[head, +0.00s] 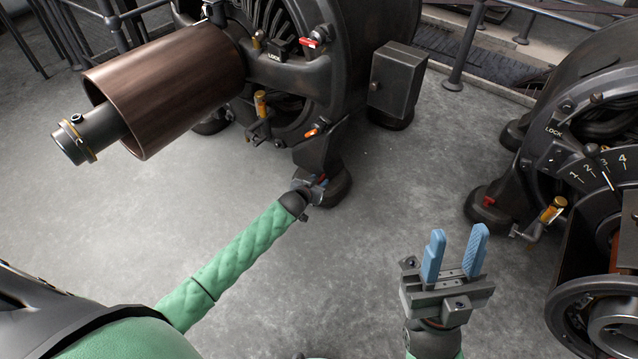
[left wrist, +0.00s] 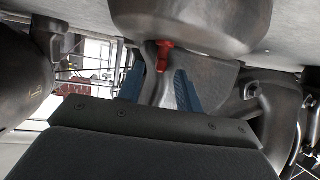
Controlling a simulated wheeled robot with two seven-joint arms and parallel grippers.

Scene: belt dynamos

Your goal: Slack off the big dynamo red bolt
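The left dynamo (head: 335,85), taken as the big one, has a dark body with a brown drum. Its red bolt (left wrist: 164,56) shows in the left wrist view, at the dark metal foot. In the head view the foot (head: 338,190) is visible, but my left gripper (head: 318,183) largely covers the bolt. In the left wrist view my left gripper (left wrist: 160,70) has its blue fingers apart, one to each side of the bolt, with gaps between. I cannot tell how deep the bolt sits between them. My right gripper (head: 459,231) is open and empty above the floor.
A second dynamo (head: 590,150) stands at the right, with a red bolt (head: 488,201) on its foot, an orange handle (head: 553,209) and a numbered dial. The left dynamo's brown drum (head: 170,85) juts out leftward. The floor (head: 400,190) between the dynamos is clear. A railing stands behind.

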